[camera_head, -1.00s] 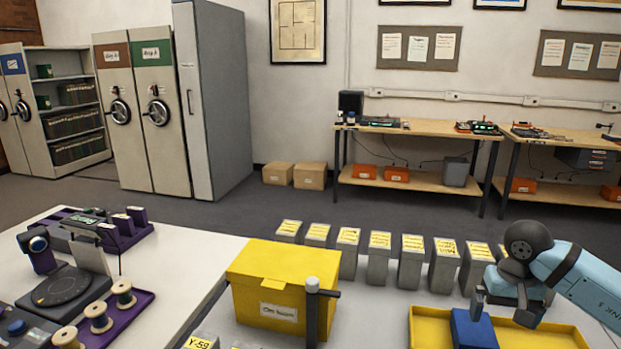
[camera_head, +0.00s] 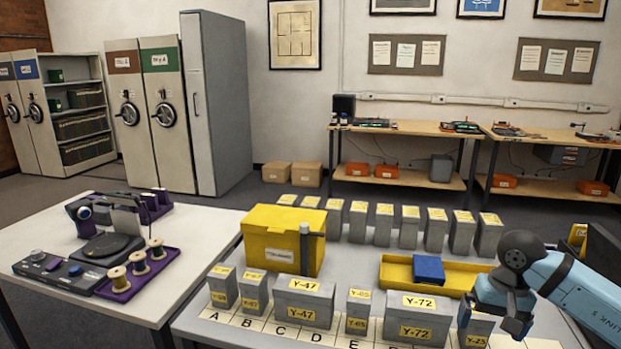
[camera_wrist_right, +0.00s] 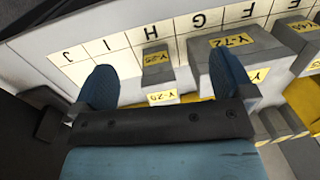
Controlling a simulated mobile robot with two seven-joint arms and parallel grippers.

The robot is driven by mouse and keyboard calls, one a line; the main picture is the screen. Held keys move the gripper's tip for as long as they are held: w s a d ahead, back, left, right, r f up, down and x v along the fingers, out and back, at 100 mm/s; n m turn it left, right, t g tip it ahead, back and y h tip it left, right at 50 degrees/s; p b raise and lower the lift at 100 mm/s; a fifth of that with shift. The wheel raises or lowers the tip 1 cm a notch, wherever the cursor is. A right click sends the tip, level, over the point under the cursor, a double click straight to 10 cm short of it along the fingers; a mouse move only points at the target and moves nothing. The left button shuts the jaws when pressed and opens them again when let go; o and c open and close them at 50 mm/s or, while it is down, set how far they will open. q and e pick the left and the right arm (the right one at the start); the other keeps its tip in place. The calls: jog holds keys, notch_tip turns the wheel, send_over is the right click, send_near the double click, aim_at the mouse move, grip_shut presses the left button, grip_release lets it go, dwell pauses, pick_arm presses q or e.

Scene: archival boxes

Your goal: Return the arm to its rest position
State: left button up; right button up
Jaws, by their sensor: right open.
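My right arm comes in from the right edge of the head view. Its gripper (camera_head: 492,318) hangs open at the right front of the table, to the right of the box Y-72 (camera_head: 416,325). It partly covers a small grey box (camera_head: 474,338) behind it. In the right wrist view the two blue fingers stand wide apart with nothing held between them (camera_wrist_right: 168,88). My left gripper is in neither view.
A yellow tray (camera_head: 395,274) with a blue block (camera_head: 428,268) lies behind the front row of grey boxes. A yellow box (camera_head: 260,250) with a post (camera_head: 305,252) before it stands left of the tray. A back row of grey boxes (camera_head: 383,222) lines the far edge.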

jog(key=s+a+f+m+g+y, duration=0.1)
jog(key=s+a+f+m+y, duration=0.2)
jog(key=a, duration=0.4)
jog(key=s+a+f+m+y, duration=0.15)
jog(key=a+y, duration=0.25)
jog(key=a, duration=0.4)
jog(key=s+a+r+m+t+y, duration=0.2)
jog(key=s+a+m+t+y, duration=0.15)
jog(key=a+m+y, duration=0.75)
jog(key=s+d+f+n+t+h, duration=0.35)
jog(key=s+f+n+h, duration=0.25)
jog(key=f+n+h, duration=0.35)
jog(key=s+d+f+n+t+h, duration=0.3)
jog(key=s+f+n+t+h, duration=0.3)
jog(key=f+n, duration=0.55)
pick_arm(q)
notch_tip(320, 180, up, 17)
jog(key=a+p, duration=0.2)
jog(key=p, duration=2.2)
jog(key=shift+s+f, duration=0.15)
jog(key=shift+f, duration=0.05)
pick_arm(e)
notch_tip(320, 180, up, 19)
jog(key=s+d+n+g, duration=0.1)
jog(key=shift+s+d+f, duration=0.2)
jog(key=shift+s+d, duration=0.05)
jog(key=shift+s, duration=0.05)
